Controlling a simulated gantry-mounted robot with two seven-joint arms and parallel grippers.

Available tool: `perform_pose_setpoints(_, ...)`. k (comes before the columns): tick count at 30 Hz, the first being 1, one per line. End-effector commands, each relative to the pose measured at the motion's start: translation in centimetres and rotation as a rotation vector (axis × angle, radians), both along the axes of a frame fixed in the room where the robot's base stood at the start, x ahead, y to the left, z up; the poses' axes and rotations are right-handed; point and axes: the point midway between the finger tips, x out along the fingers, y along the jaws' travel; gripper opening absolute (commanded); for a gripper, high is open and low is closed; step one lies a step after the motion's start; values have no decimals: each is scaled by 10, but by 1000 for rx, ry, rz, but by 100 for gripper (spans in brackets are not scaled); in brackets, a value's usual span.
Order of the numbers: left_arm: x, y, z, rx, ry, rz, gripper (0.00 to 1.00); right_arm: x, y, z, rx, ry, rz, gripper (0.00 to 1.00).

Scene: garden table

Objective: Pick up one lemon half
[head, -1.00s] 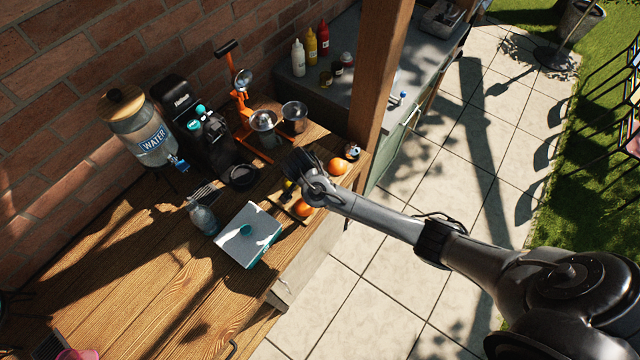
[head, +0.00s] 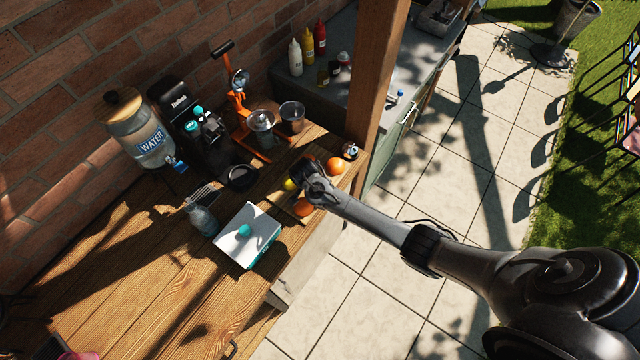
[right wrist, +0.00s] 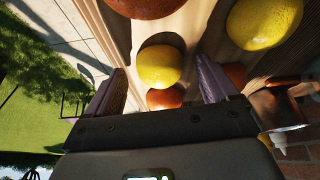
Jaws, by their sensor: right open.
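My right gripper (head: 307,174) is over the right end of the wooden table, above the fruit. In the right wrist view its two dark fingers (right wrist: 162,76) are apart, and a yellow lemon piece (right wrist: 159,66) shows in the gap between them. A second yellow lemon piece (right wrist: 262,22) lies to the upper right, outside the fingers. In the head view one yellow piece (head: 289,184) shows just left of the gripper; the other is hidden there. I cannot tell whether the fingers touch the lemon. My left gripper is not in view.
Oranges lie close by, one in front (head: 303,207) and one to the right (head: 335,166). A white and teal box (head: 246,240), a dark bowl (head: 241,178) and an orange juicer press (head: 238,105) stand to the left. A wooden post (head: 378,80) rises behind.

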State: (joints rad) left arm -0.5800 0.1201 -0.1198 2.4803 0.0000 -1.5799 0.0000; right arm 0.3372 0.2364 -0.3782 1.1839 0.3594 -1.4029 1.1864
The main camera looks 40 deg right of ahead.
Motion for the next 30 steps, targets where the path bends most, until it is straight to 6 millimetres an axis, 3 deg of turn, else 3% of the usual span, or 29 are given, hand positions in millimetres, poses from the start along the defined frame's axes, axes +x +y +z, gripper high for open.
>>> perform_pose_setpoints(8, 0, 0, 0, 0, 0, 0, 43, 0, 0, -2, 0, -1, 0, 85)
perform_pose_setpoints(19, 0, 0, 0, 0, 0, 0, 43, 0, -1, -1, 0, 0, 0, 29)
perform_pose_setpoints(30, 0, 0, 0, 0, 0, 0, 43, 1, -1, 2, -1, -1, 0, 28)
